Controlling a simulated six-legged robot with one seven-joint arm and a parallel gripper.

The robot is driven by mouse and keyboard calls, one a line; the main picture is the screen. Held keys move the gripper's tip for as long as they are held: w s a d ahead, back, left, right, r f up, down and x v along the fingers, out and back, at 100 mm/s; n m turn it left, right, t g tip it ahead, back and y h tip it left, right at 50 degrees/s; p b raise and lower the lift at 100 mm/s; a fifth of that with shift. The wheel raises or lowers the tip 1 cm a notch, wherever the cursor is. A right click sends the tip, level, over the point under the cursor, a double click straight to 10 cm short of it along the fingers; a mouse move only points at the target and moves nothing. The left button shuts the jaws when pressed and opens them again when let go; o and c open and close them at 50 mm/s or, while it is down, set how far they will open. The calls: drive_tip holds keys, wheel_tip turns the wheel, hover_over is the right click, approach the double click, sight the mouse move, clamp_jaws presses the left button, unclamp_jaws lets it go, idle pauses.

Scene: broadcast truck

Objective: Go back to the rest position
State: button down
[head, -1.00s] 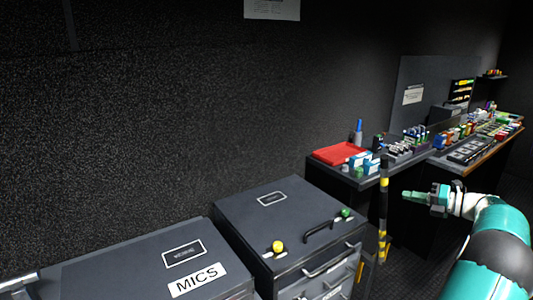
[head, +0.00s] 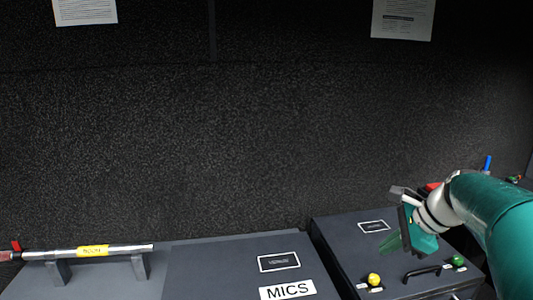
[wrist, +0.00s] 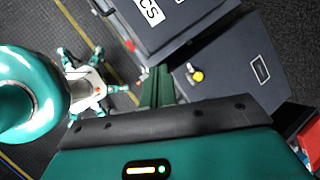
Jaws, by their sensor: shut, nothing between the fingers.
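My gripper (head: 390,245) is in the lower right of the head view, at the end of my teal arm. Its green fingers are shut and empty, pointing down and left. It appears in front of the dark case with a yellow knob (head: 374,280); I cannot tell its height above the lid. In the wrist view the green fingers (wrist: 156,88) show beyond the dark palm edge, with that case's lid (wrist: 240,65) to their right.
The case labelled MICS (head: 235,270) stands left of the knobbed case. A boom pole (head: 120,249) lies on supports at far left. A black handle (head: 422,272) and green knob (head: 457,261) stand on the right case. A dark textured wall (head: 200,150) rises behind.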

drive_tip(key=s+a+f+n+h, duration=0.2)
drive_tip(key=s+a+n, duration=0.6)
drive_tip(key=n, duration=0.2)
drive_tip(key=s+a+f+n+h, duration=0.2)
drive_tip(key=s+a+n, duration=0.6)
drive_tip(key=n, duration=0.3)
drive_tip(key=shift+s+f+t+h, duration=0.3)
drive_tip(key=shift+s+t, duration=0.1)
drive_tip(key=shift+s, duration=0.25)
drive_tip(key=shift+d, duration=0.15)
